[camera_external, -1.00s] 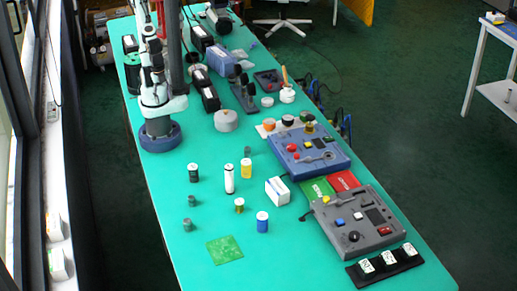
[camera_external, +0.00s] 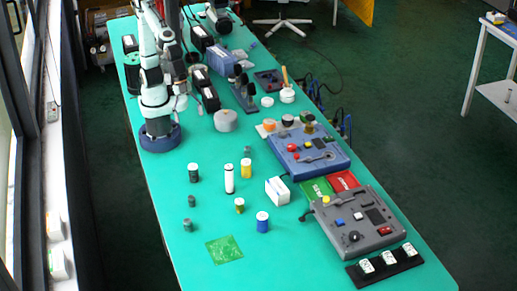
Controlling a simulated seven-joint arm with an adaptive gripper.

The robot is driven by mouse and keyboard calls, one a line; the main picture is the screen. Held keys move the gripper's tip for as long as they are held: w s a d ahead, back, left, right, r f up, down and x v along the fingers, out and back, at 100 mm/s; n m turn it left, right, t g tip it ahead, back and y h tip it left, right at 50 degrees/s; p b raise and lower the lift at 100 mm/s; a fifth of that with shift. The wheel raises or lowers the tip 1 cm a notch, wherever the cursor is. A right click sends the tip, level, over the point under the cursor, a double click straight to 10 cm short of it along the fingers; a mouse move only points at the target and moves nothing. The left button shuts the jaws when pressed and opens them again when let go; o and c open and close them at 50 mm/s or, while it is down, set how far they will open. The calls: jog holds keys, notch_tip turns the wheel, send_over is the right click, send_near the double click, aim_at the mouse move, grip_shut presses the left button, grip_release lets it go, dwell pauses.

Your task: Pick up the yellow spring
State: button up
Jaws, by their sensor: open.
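Coils cannot be made out on either one at this size. My gripper (camera_external: 181,101) is beside my arm's base, above the table and well behind and left of both yellow things. It is open and touches neither of them. Its fingers are small and hard to make out.
A grey round piece (camera_external: 226,120) lies nearer my base. Control boxes (camera_external: 357,218) line the right.

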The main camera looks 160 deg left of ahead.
jog(key=w+a+f+n, duration=0.1)
jog(key=w+a+f, duration=0.55)
jog(key=a, duration=0.25)
jog(key=n+g, duration=0.2)
send_over(246, 169)
jog(key=w+d, duration=0.2)
jog(key=w, duration=0.1)
notch_tip(246, 169, down, 8)
jog(key=f, duration=0.1)
jog(key=shift+n+g+h, duration=0.5)
jog(key=shift+n+g, duration=0.3)
jog(key=shift+g, duration=0.1)
jog(key=s+a+f, duration=0.1)
jog(key=f, duration=0.1)
jog(key=s+f, duration=0.2)
jog(key=s+a+f, duration=0.1)
jog(key=f, duration=0.1)
jog(key=shift+s+a, duration=0.25)
jog(key=shift+a, duration=0.05)
jog(key=shift+a+f, duration=0.1)
jog(key=shift+f, duration=0.15)
notch_tip(246, 169, down, 6)
jog(key=shift+r, duration=0.1)
grip_shut()
